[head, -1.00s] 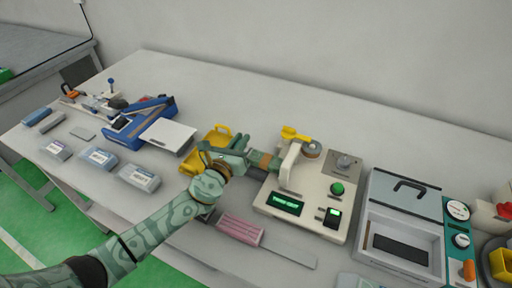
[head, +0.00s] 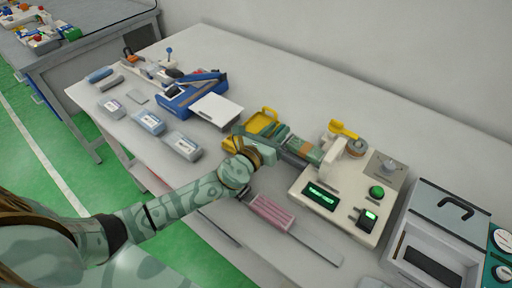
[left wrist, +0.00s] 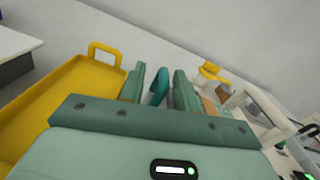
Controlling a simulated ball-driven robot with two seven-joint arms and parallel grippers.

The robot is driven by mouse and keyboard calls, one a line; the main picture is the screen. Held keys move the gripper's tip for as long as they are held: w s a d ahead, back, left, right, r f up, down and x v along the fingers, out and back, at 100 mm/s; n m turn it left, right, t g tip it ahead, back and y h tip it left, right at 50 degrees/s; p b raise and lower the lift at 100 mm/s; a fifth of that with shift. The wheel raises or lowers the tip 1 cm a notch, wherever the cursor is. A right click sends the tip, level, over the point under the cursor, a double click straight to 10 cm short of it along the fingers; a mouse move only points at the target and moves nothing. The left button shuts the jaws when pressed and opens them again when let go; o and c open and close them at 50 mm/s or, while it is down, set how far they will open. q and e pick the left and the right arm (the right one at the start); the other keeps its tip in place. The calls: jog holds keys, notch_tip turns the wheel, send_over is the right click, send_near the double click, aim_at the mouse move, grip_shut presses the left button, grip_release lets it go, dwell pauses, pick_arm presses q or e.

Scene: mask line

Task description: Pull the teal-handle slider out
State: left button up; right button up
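A teal handle (left wrist: 160,86) stands upright between the two fingers of my left gripper (left wrist: 158,92) in the left wrist view. The fingers are apart, one on each side of it. A narrow gap shows on its left; contact on the right cannot be told. In the head view my left gripper (head: 292,146) points right, at the left side of the cream machine (head: 330,198). The fingers hide most of the handle and slider there. A brown piece (left wrist: 208,106) shows behind the right finger. My right gripper is out of view.
A yellow tray (head: 262,122) lies just behind my left gripper. A grey lidded box (head: 440,240) stands right. Blue-topped packs (head: 149,122) and a blue device (head: 181,98) are left.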

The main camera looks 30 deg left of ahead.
pick_arm(q)
jog(key=s, duration=0.4)
jog(key=s+a, duration=0.1)
jog(key=s, duration=0.3)
jog(key=s+a, duration=0.1)
jog(key=s, duration=0.4)
jog(key=shift+a, duration=0.25)
jog(key=shift+s, duration=0.15)
